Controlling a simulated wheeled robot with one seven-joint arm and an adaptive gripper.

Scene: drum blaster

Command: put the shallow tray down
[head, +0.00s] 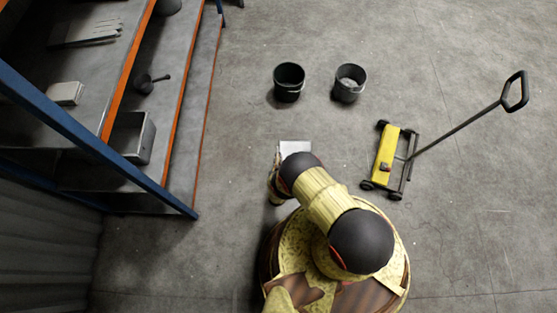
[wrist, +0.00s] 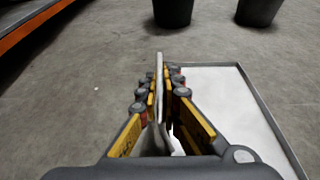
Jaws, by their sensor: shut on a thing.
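The shallow tray (wrist: 225,105) is pale inside with a thin grey rim. In the wrist view it extends to the right of my gripper (wrist: 160,90), whose fingers are closed on its left edge. In the head view a small part of the tray (head: 295,148) shows beyond my arm, over the floor. My arm hides the rest of it there, and my gripper is mostly hidden too. The tray looks roughly level. I cannot tell how high above the floor it is.
Two dark buckets (head: 289,82) and (head: 349,83) stand on the floor ahead. A yellow wheeled tool with a long handle (head: 385,156) is to the right. A shelf rack with blue and orange beams (head: 120,90) stands at left. Open concrete floor (head: 230,120) lies between.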

